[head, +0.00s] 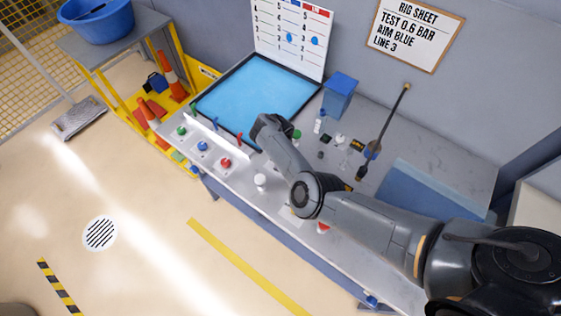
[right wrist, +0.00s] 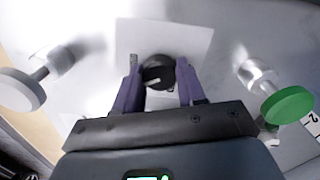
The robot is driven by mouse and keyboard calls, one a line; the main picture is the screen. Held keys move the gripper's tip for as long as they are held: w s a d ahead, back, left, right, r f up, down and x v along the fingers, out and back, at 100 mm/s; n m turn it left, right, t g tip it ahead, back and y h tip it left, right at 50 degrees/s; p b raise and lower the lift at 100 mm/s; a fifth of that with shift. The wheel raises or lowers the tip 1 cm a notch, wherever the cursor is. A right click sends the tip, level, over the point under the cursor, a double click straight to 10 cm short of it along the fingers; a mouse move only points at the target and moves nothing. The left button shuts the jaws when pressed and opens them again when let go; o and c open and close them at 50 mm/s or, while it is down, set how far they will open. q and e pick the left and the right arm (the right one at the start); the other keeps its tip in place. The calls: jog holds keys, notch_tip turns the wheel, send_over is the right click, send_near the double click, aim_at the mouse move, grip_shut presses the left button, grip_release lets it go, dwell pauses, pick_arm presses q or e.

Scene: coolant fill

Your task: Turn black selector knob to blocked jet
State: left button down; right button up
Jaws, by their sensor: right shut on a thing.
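The black selector knob (right wrist: 156,72) shows in the right wrist view, with a pale pointer line on its face. It sits in front of a white square plate (right wrist: 190,38). My right gripper (right wrist: 159,80) has its two purple fingers on either side of the knob and is shut on it. In the head view my right arm reaches in from the right over the bench. The arm hides the knob and the fingers there. Which jet the pointer line faces cannot be read. My left gripper is in neither view.
In the wrist view a white knob (right wrist: 22,90) stands left and a green knob (right wrist: 288,104) right. The head view shows a blue tray (head: 258,88), a blue box (head: 340,94), small parts and a rig sheet (head: 414,32). Red (head: 226,163) and blue (head: 202,146) knobs line the front.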

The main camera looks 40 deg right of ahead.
jog(key=m+b, duration=0.2)
jog(key=m, duration=0.2)
jog(key=shift+f+b, duration=0.1)
jog(key=shift+b, duration=0.3)
jog(key=shift+m+b, duration=0.5)
jog(key=shift+m, duration=0.3)
jog(key=o, duration=1.1)
jog(key=shift+c, duration=0.2)
jog(key=shift+r, duration=0.6)
notch_tip(320, 180, up, 10)
jog(key=p, duration=0.6)
